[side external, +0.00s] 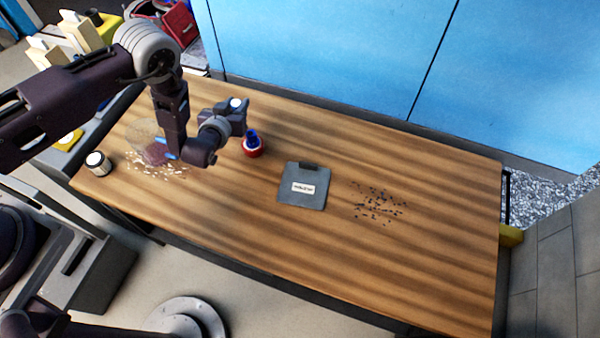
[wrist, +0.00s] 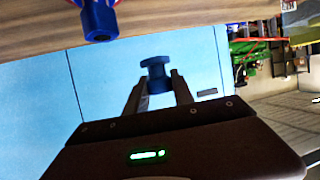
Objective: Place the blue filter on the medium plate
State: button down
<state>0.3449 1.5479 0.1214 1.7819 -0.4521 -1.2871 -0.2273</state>
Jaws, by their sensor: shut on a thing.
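In the wrist view my gripper (wrist: 158,80) is shut on a small dark blue, spool-shaped piece (wrist: 157,72), which looks like the blue filter. It is held in the air between the fingertips, with the light blue wall behind it. In the side view my gripper (side external: 238,112) is above the table's back left, pointing sideways toward the wall; the held piece is hard to make out there. A grey plate (side external: 303,202) with a pale label, its text blurred, lies flat mid-table, to the right of and below my gripper in the picture.
A red round base with a blue top (side external: 252,143) stands near my gripper; its blue part (wrist: 98,20) shows in the wrist view. Dark bits (side external: 378,205) lie right of the plate, pale bits (side external: 150,165) at left. A white-topped jar (side external: 97,163) stands at the left edge.

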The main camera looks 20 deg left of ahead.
jog(key=s+d+m+h, duration=0.3)
jog(key=d, duration=0.8)
jog(key=m+h, duration=0.3)
jog(key=h, duration=0.1)
send_over(317, 168)
jog(key=s+a, duration=0.2)
jog(key=s, duration=0.3)
notch_tip(317, 168, down, 9)
jog(key=shift+d+f, duration=0.15)
jog(key=shift+f, duration=0.05)
jog(key=shift+f, duration=0.15)
jog(key=c, duration=1.1)
grip_release()
